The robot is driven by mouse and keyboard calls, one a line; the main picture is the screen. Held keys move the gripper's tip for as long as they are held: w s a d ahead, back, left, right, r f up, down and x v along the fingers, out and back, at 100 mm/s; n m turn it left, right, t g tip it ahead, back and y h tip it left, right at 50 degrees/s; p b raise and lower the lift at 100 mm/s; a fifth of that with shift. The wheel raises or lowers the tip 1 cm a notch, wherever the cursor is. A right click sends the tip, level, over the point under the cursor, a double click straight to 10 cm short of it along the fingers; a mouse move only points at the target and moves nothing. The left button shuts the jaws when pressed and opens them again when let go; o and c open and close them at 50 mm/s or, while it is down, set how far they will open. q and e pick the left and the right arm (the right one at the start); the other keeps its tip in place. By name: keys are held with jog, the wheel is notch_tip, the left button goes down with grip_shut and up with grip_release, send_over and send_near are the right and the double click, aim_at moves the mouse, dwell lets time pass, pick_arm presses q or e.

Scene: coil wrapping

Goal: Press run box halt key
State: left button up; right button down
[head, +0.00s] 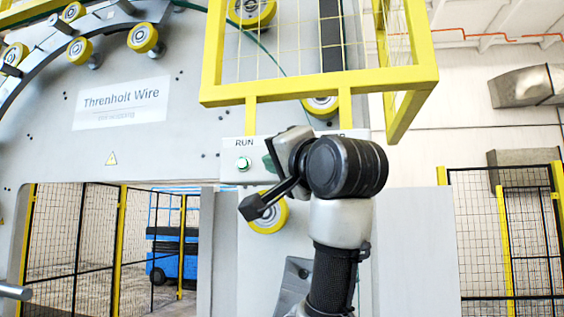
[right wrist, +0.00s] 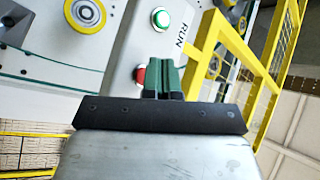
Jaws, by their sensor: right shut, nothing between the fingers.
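The run box (head: 230,176) is a pale panel on the grey machine, with the label RUN and a lit green button (head: 243,163). In the right wrist view the green button (right wrist: 161,18) is clear of my gripper. A red key (right wrist: 140,74) shows there beside my fingertips, partly hidden by them; in the head view my arm hides it. My right gripper (head: 270,158) is shut and empty, its green fingers (right wrist: 166,74) together in front of the box. I cannot tell whether they touch the red key. My left gripper is not in view.
A yellow guard frame with mesh (head: 320,88) hangs just above the box. Yellow rollers (head: 268,212) sit on the machine face around it. A blue cart (head: 172,255) stands behind a fence at the lower left.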

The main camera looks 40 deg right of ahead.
jog(key=shift+w, duration=0.1)
jog(key=shift+w+d, duration=0.2)
jog(key=shift+d, duration=0.15)
jog(key=shift+w+d, duration=0.25)
jog(key=shift+d, duration=0.05)
dwell(0.7)
dwell(0.4)
jog(key=shift+s+a+b, duration=0.35)
jog(key=shift+s+a, duration=0.15)
jog(key=shift+a, duration=0.05)
jog(key=shift+a, duration=0.1)
jog(key=s+a+b, duration=0.1)
jog(key=s+a, duration=0.2)
jog(key=shift+s+a+b, duration=0.1)
jog(key=shift+a+b, duration=0.2)
jog(key=shift+a, duration=0.05)
